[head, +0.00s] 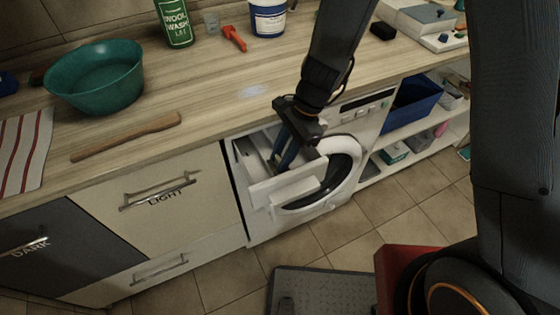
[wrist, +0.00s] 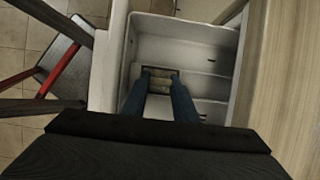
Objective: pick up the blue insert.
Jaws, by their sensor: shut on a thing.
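My gripper (head: 283,163) reaches down into the open detergent drawer (head: 285,186) of the white washing machine. Its two long fingers look dark blue. In the wrist view my gripper (wrist: 160,76) has its fingertips on either side of a small insert (wrist: 159,84) and is shut on it. This piece looks beige-grey there, not clearly blue. It sits low among the compartments of the white drawer (wrist: 118,60); I cannot tell whether it touches the drawer floor. In the head view the fingers and drawer walls hide the insert.
The wooden counter (head: 215,105) lies directly behind and above the drawer. It carries a green basin (head: 97,78), a wooden stick (head: 127,137), a green wool wash bottle (head: 174,22) and a red-orange tool (head: 234,38). Shelves with a blue bin (head: 412,102) stand right of the machine.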

